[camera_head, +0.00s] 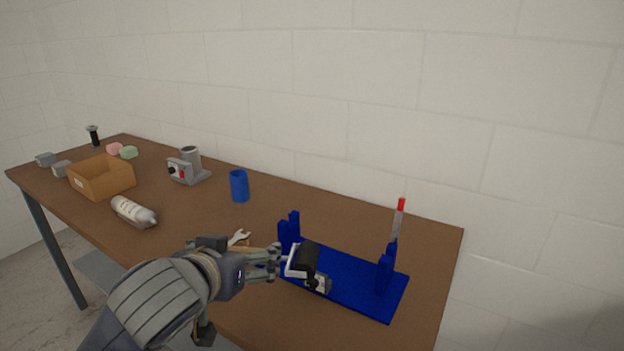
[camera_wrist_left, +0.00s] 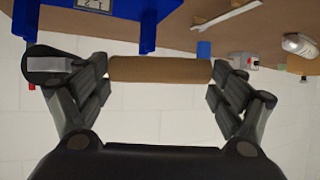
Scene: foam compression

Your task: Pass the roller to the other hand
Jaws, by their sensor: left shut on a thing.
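The roller has a black cylinder in a pale frame (camera_head: 308,259) and a brown handle (camera_wrist_left: 160,69). My left gripper (camera_head: 272,262) is shut on the roller's handle. In the left wrist view the handle lies crosswise between its fingers. The roller's black head sticks out to the right of the fingers in the head view, above the blue stand (camera_head: 358,284). Most of the handle is hidden by the gripper in the head view. My right gripper is in neither view.
The blue stand has uprights and a small display (camera_wrist_left: 95,4). A red-tipped piece (camera_head: 401,206) rises at its right. A wrench (camera_head: 238,237), blue cup (camera_head: 239,186), white bottle (camera_head: 133,212), grey device (camera_head: 187,168) and cardboard box (camera_head: 103,178) sit on the brown table.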

